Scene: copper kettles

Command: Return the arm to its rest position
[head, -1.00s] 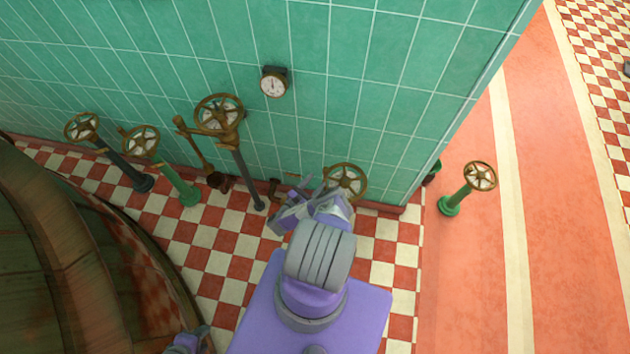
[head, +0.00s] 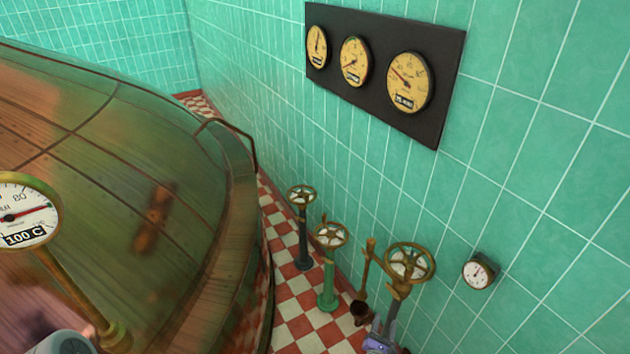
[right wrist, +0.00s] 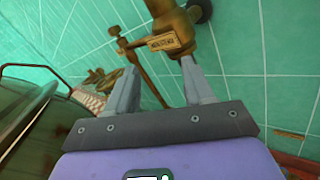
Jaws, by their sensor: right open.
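My right gripper (head: 382,328) shows only in part at the bottom edge of the head view, purple and grey, just below the large brass handwheel (head: 409,262). In the right wrist view the same gripper (right wrist: 158,68) is open, its two grey fingers apart. I see nothing held. My left gripper is not in view.
A big copper kettle (head: 110,130) fills the left, with a dial gauge (head: 25,215) before it. Smaller handwheel valves (head: 301,195) (head: 331,234) stand along the green tiled wall (head: 530,200). Wall gauges hang on a dark panel (head: 380,70); a round gauge (head: 480,271) is lower right.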

